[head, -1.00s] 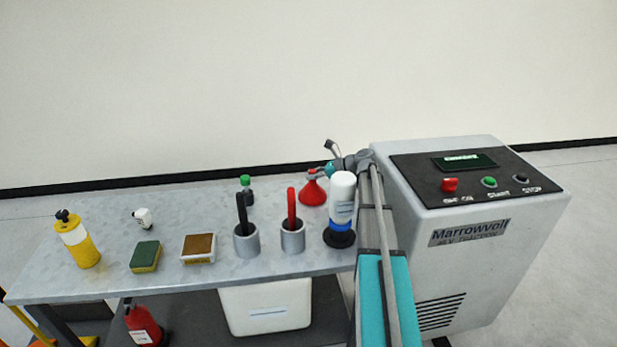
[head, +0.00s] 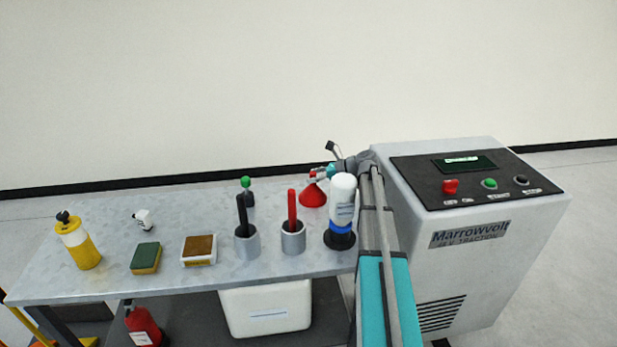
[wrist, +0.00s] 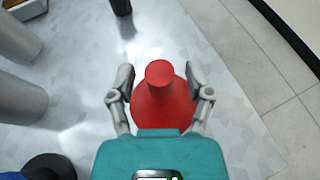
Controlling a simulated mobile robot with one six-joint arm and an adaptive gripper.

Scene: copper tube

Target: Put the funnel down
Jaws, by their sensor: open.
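The red funnel (head: 313,196) stands on the grey table top, wide end down, near the back right beside the machine. In the wrist view the funnel (wrist: 165,103) sits between the two fingers of my gripper (wrist: 160,82), its narrow spout pointing up toward the camera. The fingers are apart, with a gap on each side of the spout. In the head view my gripper (head: 319,174) is at the funnel's top, partly hidden by my own arm. The funnel's near rim is hidden by my gripper's body in the wrist view.
Two grey cups (head: 246,243) (head: 293,240) hold a black and a red handle. A green-topped item (head: 247,192) is to the left. The grey machine (head: 470,250) stands close on the right.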

